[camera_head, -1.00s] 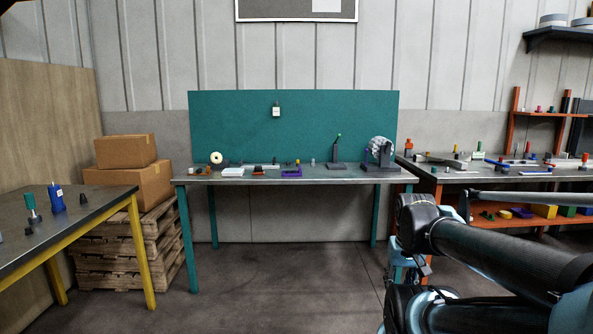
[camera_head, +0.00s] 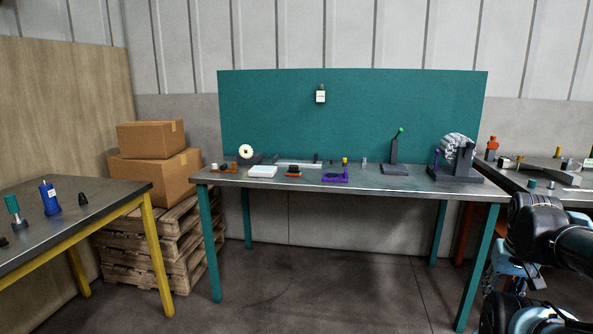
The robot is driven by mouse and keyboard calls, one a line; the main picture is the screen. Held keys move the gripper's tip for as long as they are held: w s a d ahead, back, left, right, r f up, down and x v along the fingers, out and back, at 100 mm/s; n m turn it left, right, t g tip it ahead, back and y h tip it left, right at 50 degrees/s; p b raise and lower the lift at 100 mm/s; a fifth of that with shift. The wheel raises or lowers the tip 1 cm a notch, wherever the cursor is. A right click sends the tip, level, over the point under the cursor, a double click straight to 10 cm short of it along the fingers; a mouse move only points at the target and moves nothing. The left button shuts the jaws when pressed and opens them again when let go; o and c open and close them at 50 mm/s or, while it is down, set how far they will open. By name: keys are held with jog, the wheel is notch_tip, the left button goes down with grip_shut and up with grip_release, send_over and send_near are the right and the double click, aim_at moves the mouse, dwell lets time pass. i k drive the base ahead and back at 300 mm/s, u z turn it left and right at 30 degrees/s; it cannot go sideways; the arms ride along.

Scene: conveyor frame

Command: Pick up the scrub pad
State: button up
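I cannot tell for sure which small item is the scrub pad. A flat white block (camera_head: 262,171) lies near the front edge of the teal-legged table, left of its middle. To its right sits a small orange and black item (camera_head: 293,171), too small to make out well. Both lie apart from my arm. Black links of my arm fill the lower right of the view, well to the right of these items. My gripper itself does not show clearly in the frame.
The teal-legged table (camera_head: 410,190) also bears a purple tray (camera_head: 335,176), a white roll (camera_head: 246,152) and a grey stand (camera_head: 395,154). A yellow-legged table (camera_head: 110,197) stands at left, with boxes (camera_head: 155,178) on pallets behind it. The floor (camera_head: 330,290) in front is clear.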

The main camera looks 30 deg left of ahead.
aim_at(293, 170)
jog(key=u, duration=0.5)
jog(key=i, duration=1.25)
jog(key=u, duration=0.7)
